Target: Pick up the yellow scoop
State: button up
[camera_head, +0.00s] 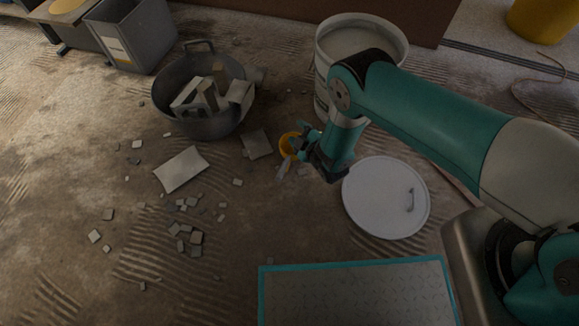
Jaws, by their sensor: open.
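The yellow scoop (285,147) is on the floor near the middle of the view, partly hidden behind my gripper. Only part of its rounded yellow body shows, and I cannot make out its full shape. My gripper (290,159) is open, with its fingers in front of the scoop in the picture. I cannot tell whether the fingers touch the scoop or are above it.
A round white lid (372,205) lies right of my gripper. A white bucket (322,75) stands behind it. A grey tub (180,125) holding rubble stands left. Flat pieces (181,169) and small debris lie across the floor. A grey bin (150,40) stands at back left.

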jog(key=s+d+f+n+y+b, duration=0.1)
jog(key=s+f+b, duration=0.1)
jog(key=s+f, duration=0.3)
jog(key=s+d+f+n+t+y+b, duration=0.1)
jog(key=s+d+f+n+b, duration=0.1)
jog(key=s+f, duration=0.3)
jog(key=s+d+f+n+y+b, duration=0.1)
jog(key=s+d+f+n+b, duration=0.1)
jog(key=s+f, duration=0.3)
jog(key=shift+s+d+f, duration=0.1)
jog(key=shift+d+f, duration=0.1)
jog(key=shift+f, duration=1.45)
jog(key=shift+s+a+f+n+y+b, duration=0.1)
jog(key=shift+f+n+y+b, duration=0.05)
jog(key=shift+n+y+b, duration=0.2)
jog(key=b, duration=0.5)
send_near(283, 168)
jog(key=w, duration=0.1)
jog(key=w+a+f, duration=0.1)
jog(key=w+a, duration=0.1)
jog(key=w, duration=0.1)
jog(key=shift+w+a+f, duration=0.1)
jog(key=shift+a+f, duration=0.1)
jog(key=shift+f, duration=0.05)
jog(key=b+x, duration=0.3)
jog(key=x, duration=0.1)
jog(key=shift+a+f+b, duration=0.15)
jog(key=shift+a+b, duration=0.2)
jog(key=shift+w+a, duration=0.3)
jog(key=shift+r, duration=0.25)
